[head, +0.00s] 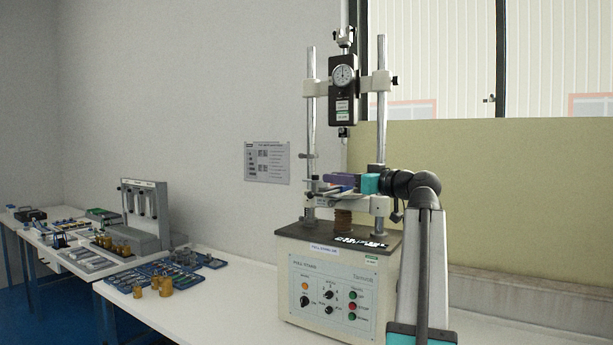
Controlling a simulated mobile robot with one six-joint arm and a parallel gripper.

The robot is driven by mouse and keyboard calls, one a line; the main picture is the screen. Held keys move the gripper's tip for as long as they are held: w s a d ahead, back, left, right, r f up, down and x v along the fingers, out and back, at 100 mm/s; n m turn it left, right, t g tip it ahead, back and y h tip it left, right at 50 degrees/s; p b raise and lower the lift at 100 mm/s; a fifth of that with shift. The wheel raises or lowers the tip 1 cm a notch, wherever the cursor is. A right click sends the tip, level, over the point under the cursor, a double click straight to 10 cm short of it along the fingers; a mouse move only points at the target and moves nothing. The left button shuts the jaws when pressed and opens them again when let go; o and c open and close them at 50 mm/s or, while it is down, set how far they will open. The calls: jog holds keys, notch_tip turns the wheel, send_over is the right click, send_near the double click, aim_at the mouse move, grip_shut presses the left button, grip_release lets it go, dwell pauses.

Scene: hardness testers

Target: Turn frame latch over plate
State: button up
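The pull stand (345,280) stands on the bench with two upright chrome columns and a dial force gauge (343,90) high between them. A pale crosspiece (376,204) spans the columns low down, above a copper-coloured coil (343,220). My gripper (318,190) reaches in from the right, level with this crosspiece, its tips near the left column. Its purple body and my arm cover part of the frame. Small metal fittings show by the left column, one (309,156) above the gripper. I cannot tell which part is the latch or the plate, nor whether the fingers touch anything.
Left of the stand, the white bench (225,310) holds brass weights (165,286), a blue tool mat (125,282) and a grey rack (147,215). A notice (267,162) hangs on the wall behind. The bench front just left of the stand is clear.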

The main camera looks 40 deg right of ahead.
jog(key=shift+w, duration=0.15)
jog(key=w+p, duration=0.1)
jog(key=w, duration=1.2)
jog(key=shift+w+d+p, duration=0.2)
jog(key=shift+p, duration=0.1)
grip_shut()
